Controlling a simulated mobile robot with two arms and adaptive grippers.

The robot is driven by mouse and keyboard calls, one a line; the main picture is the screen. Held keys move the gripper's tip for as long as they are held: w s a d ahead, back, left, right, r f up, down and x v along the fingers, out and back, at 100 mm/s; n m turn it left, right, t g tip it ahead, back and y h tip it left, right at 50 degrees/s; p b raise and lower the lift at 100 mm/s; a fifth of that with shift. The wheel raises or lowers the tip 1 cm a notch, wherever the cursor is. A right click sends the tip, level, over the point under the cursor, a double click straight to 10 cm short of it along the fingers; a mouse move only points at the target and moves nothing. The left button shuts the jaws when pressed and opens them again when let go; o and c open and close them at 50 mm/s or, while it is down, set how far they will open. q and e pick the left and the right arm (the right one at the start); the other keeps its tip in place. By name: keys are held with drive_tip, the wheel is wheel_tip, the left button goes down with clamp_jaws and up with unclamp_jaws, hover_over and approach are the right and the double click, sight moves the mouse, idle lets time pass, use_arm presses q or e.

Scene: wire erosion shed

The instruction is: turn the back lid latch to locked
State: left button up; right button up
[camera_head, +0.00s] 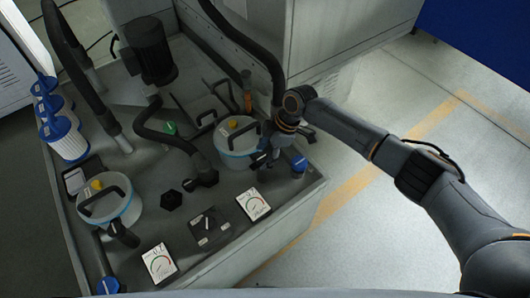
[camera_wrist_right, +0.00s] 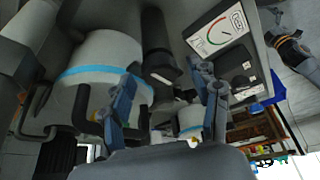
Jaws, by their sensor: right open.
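The back canister (camera_head: 236,160), white with a blue band, stands at the right of the grey machine top. Its lid (camera_head: 238,128) has a dark handle and a yellow knob (camera_head: 233,124). My right gripper (camera_head: 266,160) is open, pointing down just right of this canister. In the right wrist view, the open fingers (camera_wrist_right: 165,78) show with a white blue-banded canister (camera_wrist_right: 103,55) beside the left finger. A dark bent bar (camera_wrist_right: 82,110) shows near that finger; I cannot tell whether they touch. The latch and its position cannot be made out clearly. My left gripper is not in view.
A second canister (camera_head: 108,208) stands at the front left. Gauges (camera_head: 254,204) (camera_head: 159,263) and a dark dial panel (camera_head: 211,229) lie in front. Black hoses (camera_head: 165,137) cross the top. A blue cap (camera_head: 299,163) is close right of the gripper. Open floor lies right.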

drive_tip(key=c, duration=1.2)
drive_tip(key=shift+s+r+m+t+p, duration=0.15)
drive_tip(key=shift+r+m+t+p, duration=0.2)
drive_tip(key=shift+m+p, duration=0.65)
drive_tip(key=m+t+p, duration=0.1)
drive_tip(key=m+p, duration=0.2)
drive_tip(key=m+t+h+p, duration=0.1)
drive_tip(key=m+p, duration=0.1)
drive_tip(key=p, duration=0.2)
drive_tip(key=m+t+p, duration=0.1)
drive_tip(key=m+p, duration=0.2)
drive_tip(key=shift+s+a+f+m, duration=0.1)
drive_tip(key=shift+s+a+m, duration=0.05)
drive_tip(key=shift+s+m, duration=0.15)
drive_tip(key=m+t+h+p, duration=0.1)
drive_tip(key=m+p, duration=0.1)
drive_tip(key=m, duration=0.1)
drive_tip(key=shift+s+a+f+p, duration=0.1)
drive_tip(key=shift+a+p, duration=0.05)
drive_tip(key=shift+p, duration=0.2)
drive_tip(key=shift+a+f+m+t+h+p, duration=0.15)
drive_tip(key=shift+m+h+p, duration=0.25)
drive_tip(key=shift+m, duration=0.65)
drive_tip(key=shift+d+r+m+t+h+p, duration=0.15)
drive_tip(key=shift+m+h, duration=0.35)
drive_tip(key=shift+m, duration=0.55)
drive_tip(key=shift+f, duration=0.1)
drive_tip(key=o, duration=1.2)
